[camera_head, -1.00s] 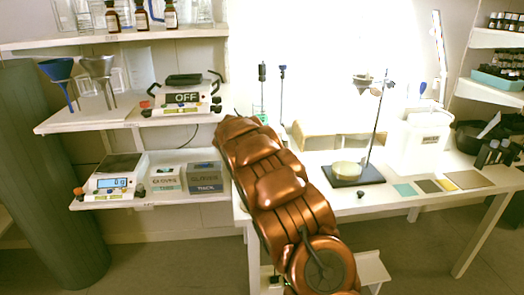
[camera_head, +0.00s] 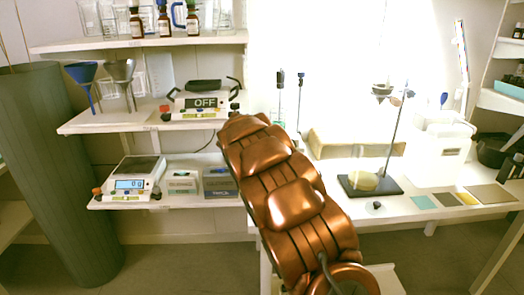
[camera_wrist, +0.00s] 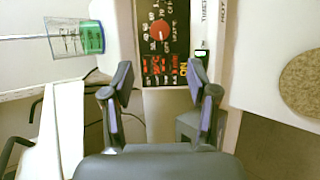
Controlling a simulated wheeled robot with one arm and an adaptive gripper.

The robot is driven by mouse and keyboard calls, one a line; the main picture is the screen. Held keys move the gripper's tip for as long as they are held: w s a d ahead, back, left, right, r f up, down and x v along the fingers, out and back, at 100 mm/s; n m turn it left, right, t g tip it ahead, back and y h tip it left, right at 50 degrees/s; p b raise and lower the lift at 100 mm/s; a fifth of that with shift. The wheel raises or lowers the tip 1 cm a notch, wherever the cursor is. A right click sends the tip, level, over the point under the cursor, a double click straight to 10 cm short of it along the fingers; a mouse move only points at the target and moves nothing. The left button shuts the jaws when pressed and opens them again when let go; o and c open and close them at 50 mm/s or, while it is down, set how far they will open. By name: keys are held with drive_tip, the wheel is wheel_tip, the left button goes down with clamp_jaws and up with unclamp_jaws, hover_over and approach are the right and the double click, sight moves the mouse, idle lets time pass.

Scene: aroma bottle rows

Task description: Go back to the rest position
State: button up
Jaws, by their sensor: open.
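My gripper (camera_wrist: 160,88) shows in the wrist view with its two fingers spread apart and nothing between them. Beyond the fingertips is a control panel with a red knob (camera_wrist: 161,30) and lit red and orange figures. A beaker with green contents (camera_wrist: 92,38) lies to the left of the fingers in that view, apart from them. In the head view my copper-coloured arm crosses the middle in front of the table, and the gripper itself is hidden there.
A white table (camera_head: 420,208) bears a stand with a dark base (camera_head: 350,188) and coloured tiles (camera_head: 466,198). Shelves on the left hold a scale (camera_head: 130,184), a device marked OFF (camera_head: 203,103), funnels (camera_head: 121,72) and brown bottles (camera_head: 164,22). A round tan disc (camera_wrist: 302,84) sits at the wrist view's right.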

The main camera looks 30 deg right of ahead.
idle(0.4)
drive_tip(key=s+a+m+g+y, duration=0.1)
drive_tip(key=s+a+m+g, duration=0.15)
drive_tip(key=s, duration=0.75)
drive_tip(key=s+a+m+g+y, duration=0.15)
drive_tip(key=s+m, duration=0.25)
drive_tip(key=s, duration=0.7)
drive_tip(key=s+a+f+m+g+y, duration=0.2)
drive_tip(key=s+a, duration=0.5)
drive_tip(key=s, duration=0.5)
drive_tip(key=s+a+f+m+g+y, duration=0.1)
drive_tip(key=s+a+y, duration=0.1)
drive_tip(key=s+a, duration=0.7)
drive_tip(key=s+a+f+m+g+y, duration=0.2)
drive_tip(key=s+a, duration=0.3)
drive_tip(key=s, duration=0.9)
drive_tip(key=s+p+v, duration=0.1)
drive_tip(key=p+v, duration=1.2)
drive_tip(key=v, duration=0.1)
drive_tip(key=shift+s+t, duration=0.3)
